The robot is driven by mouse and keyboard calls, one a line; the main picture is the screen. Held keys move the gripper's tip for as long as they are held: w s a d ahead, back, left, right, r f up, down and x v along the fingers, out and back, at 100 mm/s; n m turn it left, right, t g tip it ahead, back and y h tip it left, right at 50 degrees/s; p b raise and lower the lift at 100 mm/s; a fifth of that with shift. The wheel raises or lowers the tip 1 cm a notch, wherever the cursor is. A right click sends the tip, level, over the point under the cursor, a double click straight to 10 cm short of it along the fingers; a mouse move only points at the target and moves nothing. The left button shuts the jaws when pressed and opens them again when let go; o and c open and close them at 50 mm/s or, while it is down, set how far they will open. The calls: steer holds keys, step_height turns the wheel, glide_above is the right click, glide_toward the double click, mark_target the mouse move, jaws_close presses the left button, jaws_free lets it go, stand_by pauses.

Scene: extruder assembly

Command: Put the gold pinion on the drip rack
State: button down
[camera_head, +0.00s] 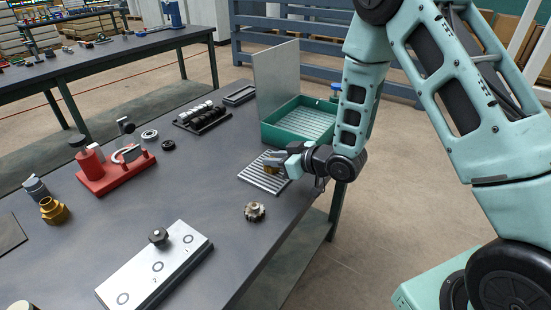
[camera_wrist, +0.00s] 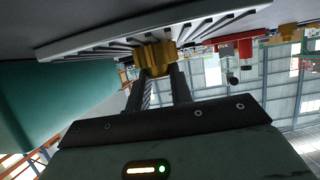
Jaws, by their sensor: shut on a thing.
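The gold pinion (camera_head: 269,169) is between the fingers of my gripper (camera_head: 275,161), at the drip rack. In the wrist view the toothed pinion (camera_wrist: 154,57) sits at the tips of the two dark fingers (camera_wrist: 158,85), which are shut on it. The drip rack (camera_head: 262,182) is a light ribbed plate lying flat near the table's right edge. It also shows edge-on in the wrist view (camera_wrist: 85,42), right by the pinion. The pinion is over or on the rack's far part; I cannot tell whether it touches the ribs.
A green bin (camera_head: 288,128) with a raised grey lid stands just behind the rack. A dark toothed gear (camera_head: 255,211) lies in front of it. A white plate (camera_head: 150,272), a red fixture (camera_head: 113,176), a brass fitting (camera_head: 53,211) and a black holder (camera_head: 202,118) are elsewhere on the table.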

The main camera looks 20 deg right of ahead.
steer(key=shift+f, duration=0.15)
steer(key=c, duration=1.3)
jaws_free()
steer(key=shift+o, duration=0.2)
steer(key=shift+r, duration=0.25)
steer(key=v, duration=1)
steer(key=shift+s+d+r, duration=0.1)
steer(key=shift+r, duration=0.15)
steer(key=s+d+p, duration=0.1)
steer(key=p, duration=0.1)
steer(key=shift+s+r+p, duration=0.1)
steer(key=shift+r+p, duration=0.05)
steer(key=shift+p, duration=0.15)
